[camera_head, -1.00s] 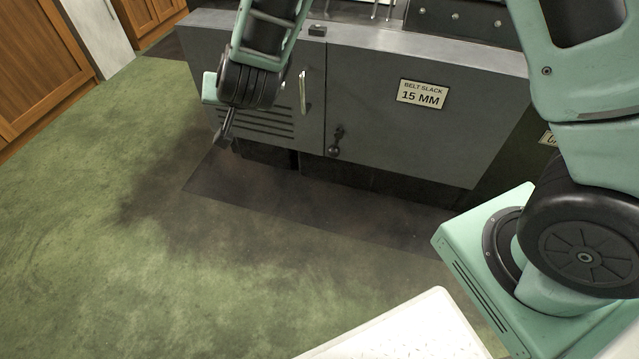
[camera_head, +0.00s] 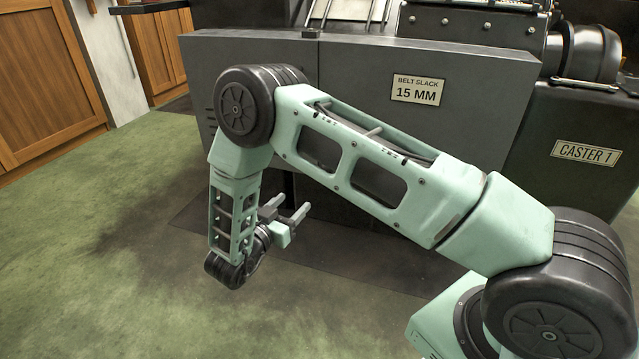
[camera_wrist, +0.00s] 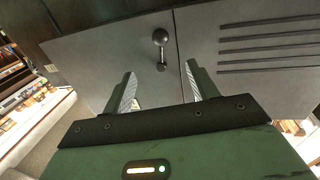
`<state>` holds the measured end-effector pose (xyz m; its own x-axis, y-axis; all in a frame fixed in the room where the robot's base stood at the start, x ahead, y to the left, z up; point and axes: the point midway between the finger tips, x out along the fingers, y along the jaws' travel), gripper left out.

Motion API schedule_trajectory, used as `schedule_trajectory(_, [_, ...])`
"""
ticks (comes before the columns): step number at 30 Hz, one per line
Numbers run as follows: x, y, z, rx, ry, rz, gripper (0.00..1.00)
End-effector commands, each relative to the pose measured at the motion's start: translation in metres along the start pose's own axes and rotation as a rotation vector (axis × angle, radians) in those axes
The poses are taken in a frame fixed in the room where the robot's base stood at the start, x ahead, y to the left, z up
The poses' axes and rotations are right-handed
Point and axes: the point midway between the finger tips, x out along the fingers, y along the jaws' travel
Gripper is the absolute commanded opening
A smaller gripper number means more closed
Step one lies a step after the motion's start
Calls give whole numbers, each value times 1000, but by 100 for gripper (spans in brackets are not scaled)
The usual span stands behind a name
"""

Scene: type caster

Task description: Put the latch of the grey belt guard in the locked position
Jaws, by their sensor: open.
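The grey belt guard (camera_head: 350,65) has a flat front with a "BELT SLACK 15 MM" plate. In the wrist view the guard (camera_wrist: 85,60) fills the background. My arm hides the latch in the head view. My gripper (camera_head: 289,206) is low in front of the guard. It is open and empty, its fingers pointing at the guard; they also show in the wrist view (camera_wrist: 160,75), apart from the latch.
Vent slots (camera_wrist: 265,45) lie across the seam from the latch. A black machine part labelled "CASTER 1" (camera_head: 585,153) stands at the right. Wooden cabinets (camera_head: 45,90) stand at the left. Green floor (camera_head: 90,230) is clear in front.

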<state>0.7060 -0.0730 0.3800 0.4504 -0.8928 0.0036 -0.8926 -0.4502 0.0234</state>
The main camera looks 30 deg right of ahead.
Motion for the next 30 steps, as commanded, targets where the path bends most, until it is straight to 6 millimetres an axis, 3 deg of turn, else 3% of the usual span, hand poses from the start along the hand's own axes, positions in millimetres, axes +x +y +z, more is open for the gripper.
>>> schedule_trajectory(21, [138, 0, 3, 4, -2, 0, 59])
schedule_trajectory(30, [166, -1, 0, 3, -1, -2, 59])
